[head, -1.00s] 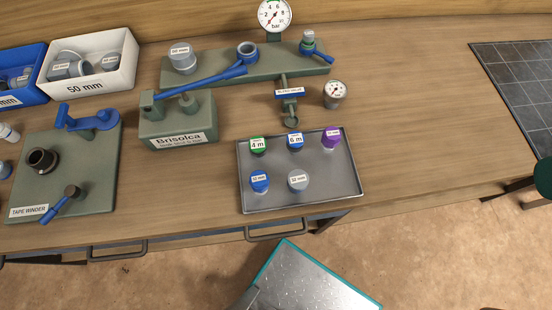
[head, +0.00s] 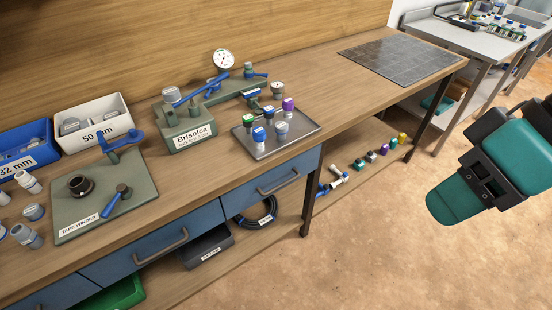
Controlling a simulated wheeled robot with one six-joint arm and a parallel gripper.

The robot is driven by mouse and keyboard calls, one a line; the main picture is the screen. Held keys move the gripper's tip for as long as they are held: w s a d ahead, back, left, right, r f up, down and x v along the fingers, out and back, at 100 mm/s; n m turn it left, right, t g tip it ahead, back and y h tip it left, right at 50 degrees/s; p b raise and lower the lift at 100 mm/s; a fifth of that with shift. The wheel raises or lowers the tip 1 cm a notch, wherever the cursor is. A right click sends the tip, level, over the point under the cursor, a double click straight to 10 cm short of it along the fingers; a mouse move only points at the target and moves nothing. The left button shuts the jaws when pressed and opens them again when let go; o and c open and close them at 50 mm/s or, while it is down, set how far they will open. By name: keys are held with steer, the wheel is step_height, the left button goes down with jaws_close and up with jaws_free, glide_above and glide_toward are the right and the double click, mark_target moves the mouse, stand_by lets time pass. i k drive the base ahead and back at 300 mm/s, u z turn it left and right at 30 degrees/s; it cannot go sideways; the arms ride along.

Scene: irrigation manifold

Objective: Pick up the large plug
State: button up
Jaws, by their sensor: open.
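The grey tray (head: 290,143) on the workbench holds several upright plugs. A grey-white plug (head: 281,131) stands near its middle; its label looked like 50 mm in the earlier view and is too small to read now. A blue plug (head: 259,136) with a white label stands to its left. A green-topped piece (head: 249,121), another blue piece (head: 268,113) and a purple piece (head: 288,104) stand behind them. A teal and black part of my arm shows at the right, over the floor and well away from the tray. I see no fingertips of my gripper.
A tape winder (head: 100,200) and bins stand left. The bench is clear between the tray and the dark tile mat (head: 400,60). Drawer handles (head: 278,182) stick out in front.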

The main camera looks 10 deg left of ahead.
mark_target(281, 128)
steer(key=z, duration=0.05)
steer(key=k, duration=0.1)
steer(key=u, duration=1.4)
steer(key=i, duration=1)
